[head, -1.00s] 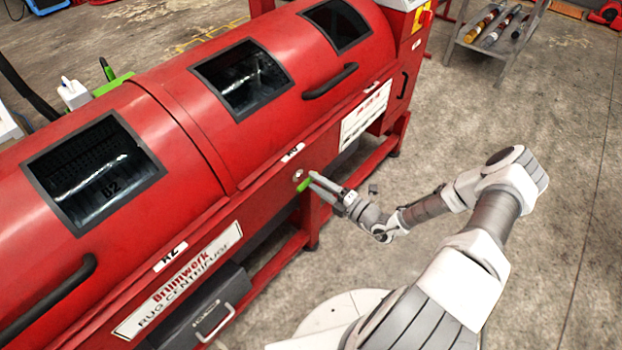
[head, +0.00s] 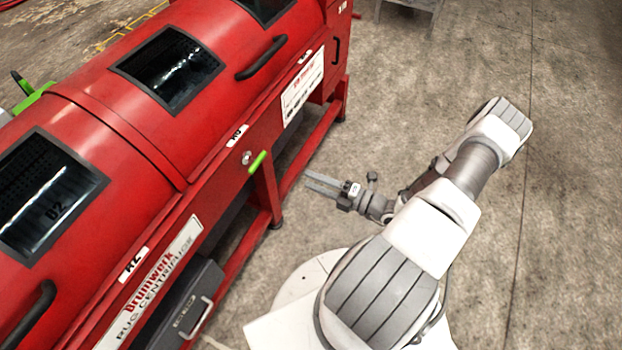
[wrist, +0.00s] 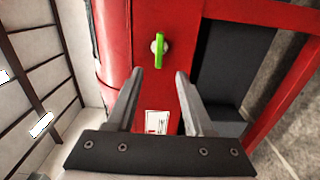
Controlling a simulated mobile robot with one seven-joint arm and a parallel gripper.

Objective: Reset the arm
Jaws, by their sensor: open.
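My gripper (head: 322,184) is open and empty. In the head view it hangs over the concrete floor, to the right of the red rug centrifuge (head: 150,120) and apart from it. The green latch handle (head: 257,162) on the centrifuge's front panel is up and left of the fingertips. In the wrist view the two fingers (wrist: 157,78) are spread, and the green handle (wrist: 159,50) stands upright beyond them, with a gap between.
A dark grey drawer box with a pale handle (head: 196,308) sits under the centrifuge. Red frame legs (head: 268,195) stand near my gripper. A grey cart (head: 410,12) is at the top edge. The concrete floor (head: 570,200) on the right is clear.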

